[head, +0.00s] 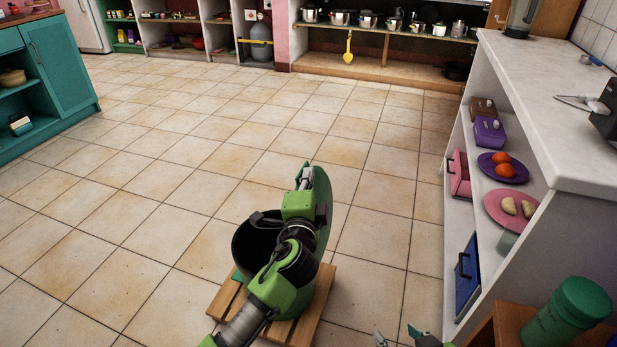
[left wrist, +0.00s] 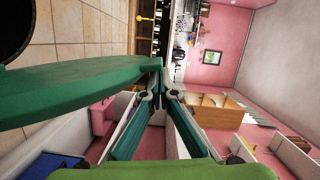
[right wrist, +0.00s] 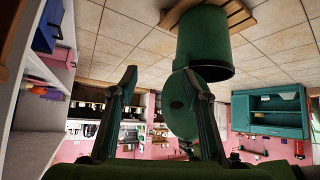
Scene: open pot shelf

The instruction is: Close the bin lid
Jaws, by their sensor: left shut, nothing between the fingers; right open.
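The green bin (head: 291,300) has a dark interior showing through its open top. Its round green lid (head: 323,205) stands up on edge at the bin's right side. My left gripper (head: 305,172) is shut and empty, close beside the lid's upper edge; I cannot tell whether it touches. In the left wrist view the lid (left wrist: 75,95) runs edge-on up to the fingers (left wrist: 160,85). My right gripper (head: 398,335) is open and empty at the bottom of the head view. The right wrist view shows the bin (right wrist: 203,45) and lid (right wrist: 183,105) beyond its fingers (right wrist: 165,85).
The bin stands on a slatted wooden base (head: 229,297). A white shelf unit (head: 520,110) with plates and boxes stands at the right. A green jar (head: 568,315) stands at bottom right. A teal cabinet (head: 62,52) is at far left. The tiled floor is clear between.

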